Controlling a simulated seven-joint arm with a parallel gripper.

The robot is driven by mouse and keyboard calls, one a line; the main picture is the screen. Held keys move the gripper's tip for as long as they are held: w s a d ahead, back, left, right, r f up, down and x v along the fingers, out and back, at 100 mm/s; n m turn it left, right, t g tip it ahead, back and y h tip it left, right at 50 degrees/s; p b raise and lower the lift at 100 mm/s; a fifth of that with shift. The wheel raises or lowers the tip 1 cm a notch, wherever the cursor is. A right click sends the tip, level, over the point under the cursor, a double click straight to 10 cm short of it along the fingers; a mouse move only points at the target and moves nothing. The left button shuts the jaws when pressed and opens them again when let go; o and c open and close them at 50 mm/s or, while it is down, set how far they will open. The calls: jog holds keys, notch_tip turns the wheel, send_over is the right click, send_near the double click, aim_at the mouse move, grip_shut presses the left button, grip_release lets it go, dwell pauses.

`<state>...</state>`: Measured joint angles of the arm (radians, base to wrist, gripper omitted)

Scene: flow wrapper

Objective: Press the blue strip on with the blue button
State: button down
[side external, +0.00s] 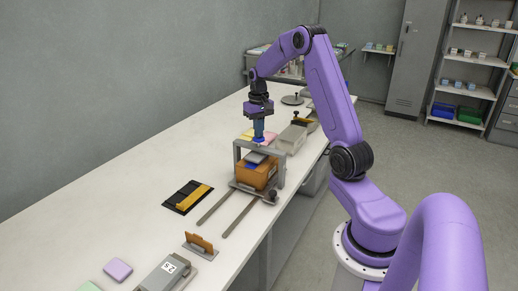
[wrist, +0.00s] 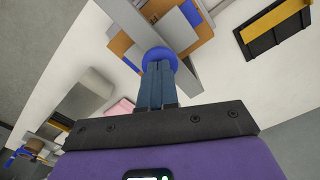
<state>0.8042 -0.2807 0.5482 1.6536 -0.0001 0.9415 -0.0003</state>
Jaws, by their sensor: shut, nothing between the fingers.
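The blue button (side external: 259,140) is a round blue knob on top of a grey arch (side external: 243,147). My gripper (side external: 258,136) is above it, pointing down, with its fingers shut and empty. In the wrist view the blue button (wrist: 160,56) shows right at the fingertips; I cannot tell whether they touch it or press it. An orange-brown box (side external: 258,179) stands under the arch. The blue strip (side external: 251,166) shows on the box beneath a grey plate (side external: 255,157).
Two grey rails (side external: 231,212) run forward from the arch. A black tray with a yellow bar (side external: 188,196) lies to the left. A brown piece on a grey stand (side external: 199,244) and a grey device with a display (side external: 163,272) are nearer. A grey block (side external: 291,138) stands behind.

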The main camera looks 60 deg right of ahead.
jog(key=shift+r, duration=3.3)
jog(key=s+a+r+n, duration=0.1)
jog(key=s+a+n, duration=0.25)
jog(key=a, duration=1.05)
jog(key=s+a+n, duration=0.3)
jog(key=a+n, duration=0.2)
jog(key=a, duration=0.8)
jog(key=s+a+f+n, duration=0.1)
jog(key=s+a+n, duration=0.3)
jog(key=s, duration=0.7)
jog(key=s+a+f+n, duration=0.1)
jog(key=s+a+n, duration=0.3)
jog(key=s, duration=0.6)
jog(key=shift+s+a+f+n, duration=0.15)
jog(key=shift+s+f+n, duration=0.15)
jog(key=shift+n, duration=0.75)
